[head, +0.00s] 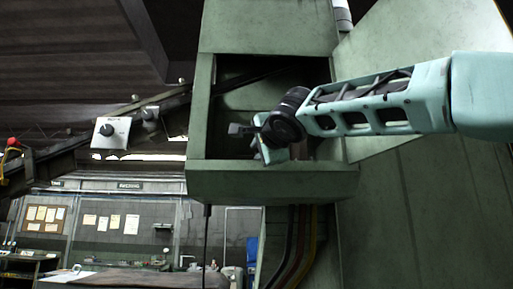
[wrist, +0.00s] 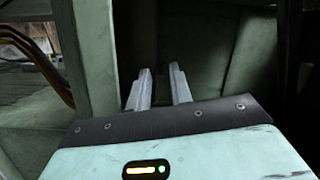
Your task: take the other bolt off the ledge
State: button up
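My gripper (head: 240,130) is inside the front of a green box-like recess in the machine, above its front wall (head: 272,182). In the wrist view its two grey fingers (wrist: 160,78) stand apart with a dark gap between them, and I see nothing held there. No bolt can be made out in either view. The floor of the recess is hidden in the head view by its front wall and by my wrist. I cannot tell whether this recess is the ledge.
The recess has a green left side post (head: 201,103), also close on the left in the wrist view (wrist: 92,65). A sloping dark beam with white boxes (head: 111,133) runs to its left. Coloured cables (head: 292,240) hang below. A workshop with benches lies behind.

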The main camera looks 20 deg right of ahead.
grip_shut()
notch_tip(320, 180, up, 10)
jog(key=p, duration=0.2)
dwell(0.6)
